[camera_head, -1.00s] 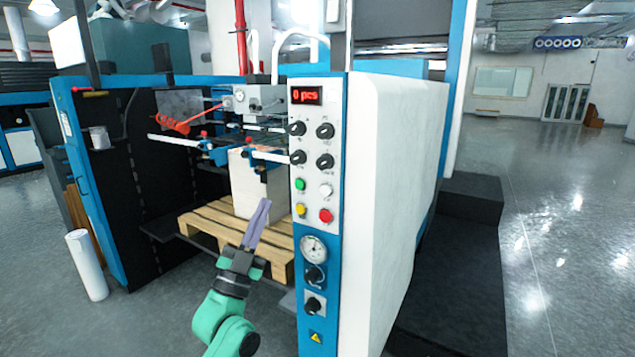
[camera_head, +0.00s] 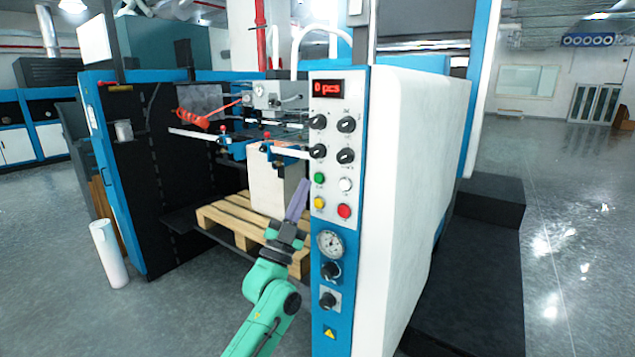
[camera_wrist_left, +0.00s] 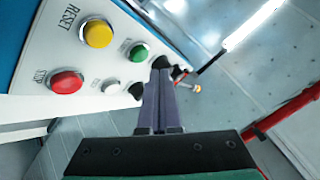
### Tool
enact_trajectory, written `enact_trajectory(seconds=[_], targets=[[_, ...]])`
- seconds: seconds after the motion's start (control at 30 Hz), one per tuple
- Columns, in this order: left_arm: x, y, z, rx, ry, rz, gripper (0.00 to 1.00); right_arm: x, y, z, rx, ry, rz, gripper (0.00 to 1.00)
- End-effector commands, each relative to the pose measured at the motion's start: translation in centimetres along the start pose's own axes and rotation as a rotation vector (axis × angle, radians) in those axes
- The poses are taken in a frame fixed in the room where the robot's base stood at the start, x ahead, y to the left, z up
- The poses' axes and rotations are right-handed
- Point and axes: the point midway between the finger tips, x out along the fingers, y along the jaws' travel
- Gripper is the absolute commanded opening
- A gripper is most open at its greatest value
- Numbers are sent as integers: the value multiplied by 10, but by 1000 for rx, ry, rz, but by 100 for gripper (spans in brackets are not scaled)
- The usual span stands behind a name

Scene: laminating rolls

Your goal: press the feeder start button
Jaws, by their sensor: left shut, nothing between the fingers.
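The control panel (camera_head: 333,208) on the machine's front post carries a green button (camera_head: 319,178), a white button, a yellow button (camera_head: 319,203) and a red button (camera_head: 344,211). In the left wrist view the green button (camera_wrist_left: 139,53) sits just left of my fingertips, with the yellow button (camera_wrist_left: 98,33) marked RESET and the red button (camera_wrist_left: 66,82) farther left. My left gripper (camera_head: 303,184) is shut and empty, its purple fingers pointing up beside the panel's left edge. The fingers also show in the left wrist view (camera_wrist_left: 161,80); I cannot tell their exact distance from the panel.
Black knobs (camera_head: 346,124) and a red display reading 0 pcs (camera_head: 328,89) sit above the buttons. A gauge (camera_head: 331,244) is below. A wooden pallet (camera_head: 228,222) with a pale stack (camera_head: 266,185) stands behind my gripper. A white roll (camera_head: 109,255) stands at left.

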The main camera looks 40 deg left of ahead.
Motion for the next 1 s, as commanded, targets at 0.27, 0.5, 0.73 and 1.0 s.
enact_trajectory(seconds=[0.27, 0.5, 0.73, 1.0], targets=[[10, 7, 6, 1, 1, 0, 0, 2, 0, 0, 0, 0, 0, 50], [10, 6, 6, 0, 0, 0, 0, 2, 0, 0, 0, 0, 0, 50], [9, 6, 6, 0, 1, 1, 0, 2, 0, 0, 0, 0, 1, 50], [9, 6, 6, 0, 0, 1, 0, 2, 1, 0, 0, 0, 2, 50]])
